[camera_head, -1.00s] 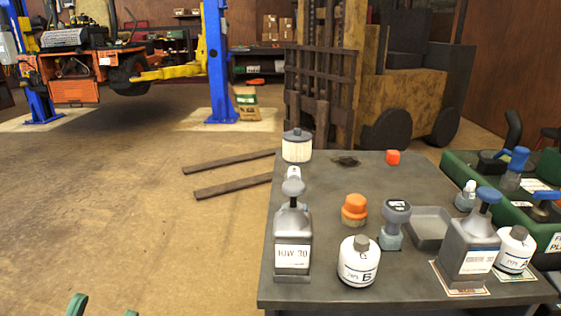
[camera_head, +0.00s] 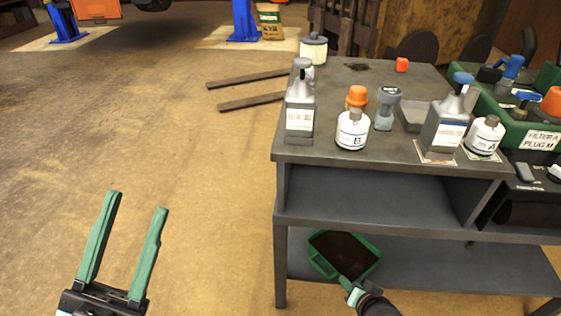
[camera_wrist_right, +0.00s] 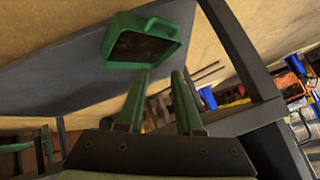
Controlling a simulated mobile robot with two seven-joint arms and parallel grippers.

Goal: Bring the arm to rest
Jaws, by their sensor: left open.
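My left gripper (camera_head: 138,203) is open and empty over bare floor at the lower left of the head view. My right gripper (camera_head: 353,292) is at the near edge of a green tray (camera_head: 368,272) with a dark inside, on the bench's lower shelf. In the right wrist view the right gripper's fingers (camera_wrist_right: 160,73) stand apart with nothing seen between them. The tray (camera_wrist_right: 112,32) is just beyond the fingertips there, with a handle on its far side; whether a finger touches it I cannot tell.
A green bin (camera_head: 514,128) stands at right. Forklift tines (camera_head: 250,102) lie left of the bench; floor at left is clear.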

